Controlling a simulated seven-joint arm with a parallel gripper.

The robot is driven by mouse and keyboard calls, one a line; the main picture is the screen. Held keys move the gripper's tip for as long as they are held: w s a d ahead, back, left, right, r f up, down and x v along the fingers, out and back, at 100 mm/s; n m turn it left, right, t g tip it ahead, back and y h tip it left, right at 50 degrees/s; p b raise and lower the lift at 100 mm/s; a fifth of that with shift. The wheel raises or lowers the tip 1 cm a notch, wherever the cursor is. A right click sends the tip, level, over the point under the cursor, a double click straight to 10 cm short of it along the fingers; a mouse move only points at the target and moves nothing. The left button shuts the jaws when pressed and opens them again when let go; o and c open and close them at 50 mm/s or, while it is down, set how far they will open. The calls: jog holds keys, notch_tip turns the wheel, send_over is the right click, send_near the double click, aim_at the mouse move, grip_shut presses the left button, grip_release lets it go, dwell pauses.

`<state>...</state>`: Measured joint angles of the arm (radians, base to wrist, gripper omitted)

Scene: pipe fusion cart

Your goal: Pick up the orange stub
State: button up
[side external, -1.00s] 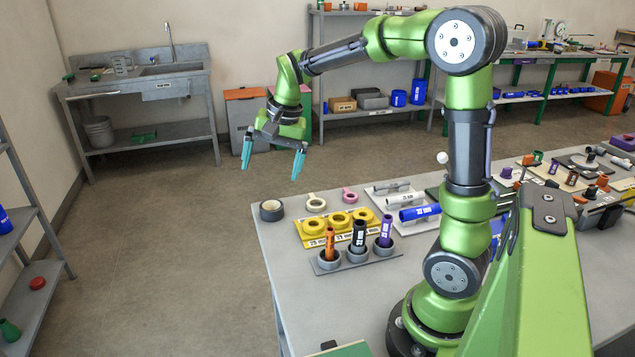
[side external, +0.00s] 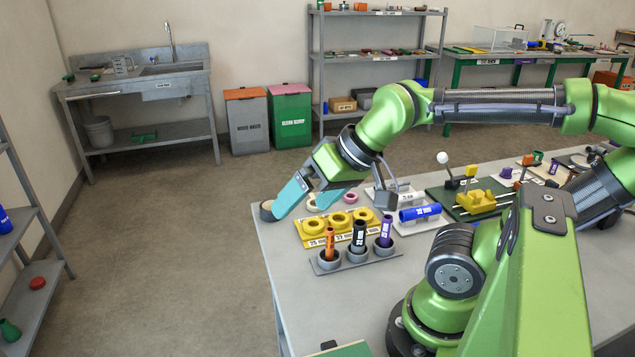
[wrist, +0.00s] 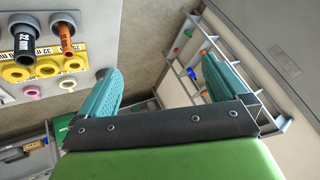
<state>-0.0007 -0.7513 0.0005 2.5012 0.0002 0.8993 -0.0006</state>
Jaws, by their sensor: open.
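The orange stub (side external: 329,243) stands upright in the left cup of a grey three-cup holder (side external: 352,262) near the table's left edge. It also shows in the wrist view (wrist: 66,36), at the upper left, outside the space between my fingers. My gripper (side external: 310,192) is open and empty, with teal fingers, above and behind the holder in the side view. In the wrist view my gripper (wrist: 107,88) has its two fingers spread over floor and shelving. A black stub (side external: 358,236) and a purple stub (side external: 385,231) stand in the other two cups.
A yellow rack with several yellow rings (side external: 313,226) lies just behind the holder. A blue pipe (side external: 420,212) lies to its right. A black tape roll (side external: 267,211) sits at the table's left corner.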

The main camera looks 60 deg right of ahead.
jog(key=c, duration=0.9)
